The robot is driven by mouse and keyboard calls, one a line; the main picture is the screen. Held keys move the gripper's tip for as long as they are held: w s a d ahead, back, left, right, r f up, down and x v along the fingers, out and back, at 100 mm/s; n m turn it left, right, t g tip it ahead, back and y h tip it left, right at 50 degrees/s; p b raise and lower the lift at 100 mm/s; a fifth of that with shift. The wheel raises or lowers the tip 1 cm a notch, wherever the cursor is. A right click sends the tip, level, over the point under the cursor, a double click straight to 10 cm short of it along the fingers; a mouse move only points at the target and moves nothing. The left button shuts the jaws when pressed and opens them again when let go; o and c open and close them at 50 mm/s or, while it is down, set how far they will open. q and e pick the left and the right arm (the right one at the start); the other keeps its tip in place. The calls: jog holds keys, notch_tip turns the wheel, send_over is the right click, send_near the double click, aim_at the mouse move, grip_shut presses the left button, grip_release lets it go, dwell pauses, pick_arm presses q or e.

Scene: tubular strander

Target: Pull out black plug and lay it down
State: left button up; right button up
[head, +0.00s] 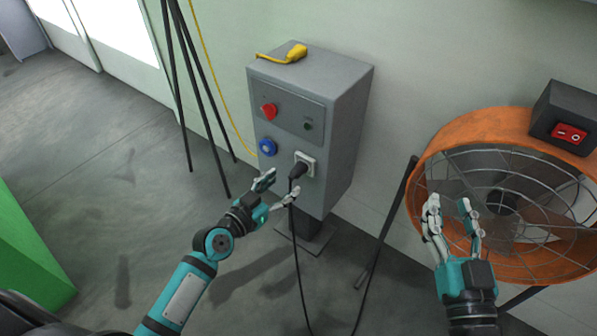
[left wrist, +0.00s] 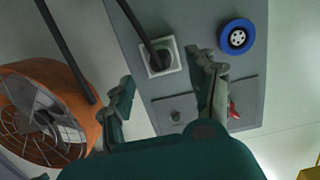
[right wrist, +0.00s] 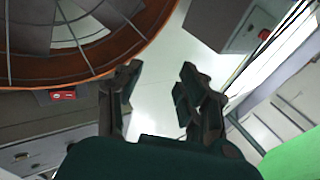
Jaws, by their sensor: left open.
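The black plug (head: 297,171) sits in a white wall-type socket (head: 309,160) on the front of the grey control box (head: 340,110). Its black cable hangs down to the floor. In the left wrist view the plug (left wrist: 159,52) and the white socket plate (left wrist: 174,69) show between and beyond the fingers. My left gripper (head: 281,186) is open just below and in front of the plug, its fingers apart, not visibly gripping it. My right gripper (head: 449,206) is open and empty in front of the orange fan, well away from the plug; its fingers also show in the right wrist view (right wrist: 158,75).
A yellow plug (head: 296,53) lies on top of the box. A red knob (head: 268,110) and a blue socket (head: 268,147) are on its front. The orange fan (head: 480,125) with a red switch (head: 569,134) stands right; black tripod legs (head: 186,90) stand left.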

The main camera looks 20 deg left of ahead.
aim_at(292, 175)
pick_arm(q)
jog(key=x, duration=0.2)
jog(key=b+x, duration=0.1)
jog(key=x, duration=0.2)
jog(key=shift+w+d+r, duration=0.15)
jog(key=shift+w+r, duration=0.05)
jog(key=shift+w, duration=0.45)
grip_shut()
pick_arm(e)
jog(key=r+t, duration=0.1)
jog(key=r, duration=0.1)
jog(key=s+r+t+y, duration=0.1)
jog(key=r, duration=0.1)
jog(key=shift+a+r+t, duration=0.2)
jog(key=shift+t, duration=0.2)
